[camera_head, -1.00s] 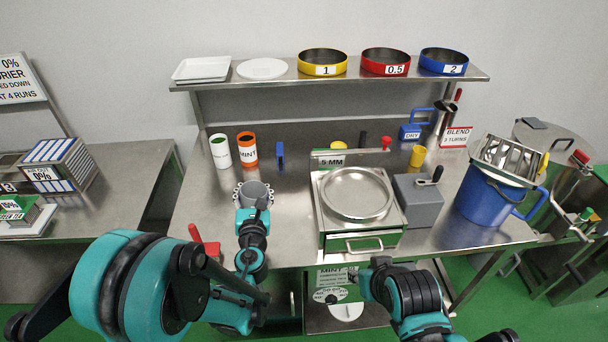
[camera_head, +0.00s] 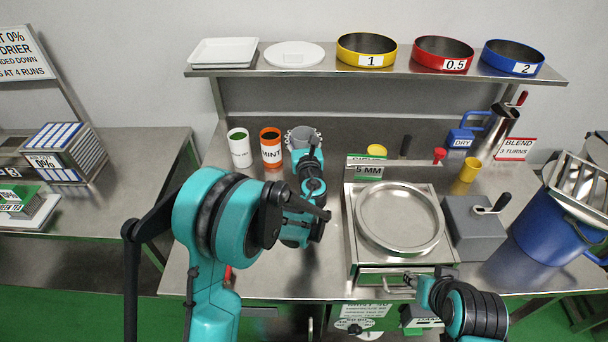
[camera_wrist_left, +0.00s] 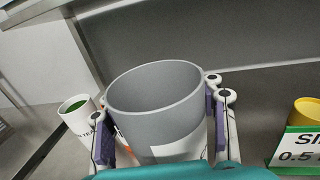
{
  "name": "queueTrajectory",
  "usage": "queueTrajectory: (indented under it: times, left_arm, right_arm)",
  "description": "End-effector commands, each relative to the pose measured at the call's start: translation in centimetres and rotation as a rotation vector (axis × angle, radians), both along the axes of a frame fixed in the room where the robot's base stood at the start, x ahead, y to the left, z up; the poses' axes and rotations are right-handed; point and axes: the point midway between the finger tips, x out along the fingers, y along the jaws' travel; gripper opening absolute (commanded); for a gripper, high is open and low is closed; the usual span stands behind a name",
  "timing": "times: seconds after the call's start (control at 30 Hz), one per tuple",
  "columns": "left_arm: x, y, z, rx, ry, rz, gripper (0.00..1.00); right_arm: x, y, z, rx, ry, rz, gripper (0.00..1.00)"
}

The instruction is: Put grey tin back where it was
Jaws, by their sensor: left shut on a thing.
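The grey tin (camera_head: 301,134) is upright at the back of the steel table, just right of the orange MINT tin (camera_head: 271,150). My left gripper (camera_head: 306,150) reaches it from the front and is shut on it. In the left wrist view the grey tin (camera_wrist_left: 155,100) is open-topped and looks empty, with a finger on each side. Whether its base touches the table is hidden. The white tin with a green inside (camera_head: 239,149) stands left of the MINT tin. My right gripper (camera_head: 412,284) is low at the table's front edge; its fingers are unclear.
A sieve machine with a round steel pan (camera_head: 400,218) stands to the right, with a grey box (camera_head: 473,230) beside it. A shelf (camera_head: 330,72) with trays and coloured sieve rings runs above the back. The table's left front is clear.

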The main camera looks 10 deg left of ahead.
Motion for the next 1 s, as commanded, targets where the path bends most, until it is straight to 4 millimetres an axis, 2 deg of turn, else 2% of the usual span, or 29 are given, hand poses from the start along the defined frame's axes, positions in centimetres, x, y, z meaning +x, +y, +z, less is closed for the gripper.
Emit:
queueTrajectory:
  times: [0.03, 0.2, 0.37, 0.53, 0.97, 1.0]
  left_arm:
    - [0.0, 0.0, -1.1, 0.000, 0.000, 0.000, 0.19]
    - [0.0, -0.1, -4.5, 0.001, 0.000, -0.002, 0.19]
    - [-0.1, -0.1, -6.1, 0.001, 0.000, -0.003, 0.19]
    - [-0.1, -0.1, -8.6, 0.001, 0.000, -0.003, 0.19]
    - [-0.1, -0.1, -9.3, 0.001, 0.000, -0.003, 0.19]
    - [-0.1, -0.1, -9.2, 0.001, 0.000, -0.003, 0.59]
  right_arm:
    - [0.0, 0.0, -0.6, 0.000, 0.000, 0.000, 0.40]
    - [0.0, 0.0, -2.0, 0.000, 0.000, 0.000, 0.40]
    - [0.0, 0.0, -2.6, 0.000, 0.000, 0.000, 0.40]
    - [0.0, 0.0, -3.7, 0.000, 0.000, 0.000, 0.40]
    - [0.0, 0.0, -4.2, 0.000, 0.000, 0.000, 0.40]
    - [0.0, 0.0, -4.1, 0.000, 0.000, 0.000, 0.40]
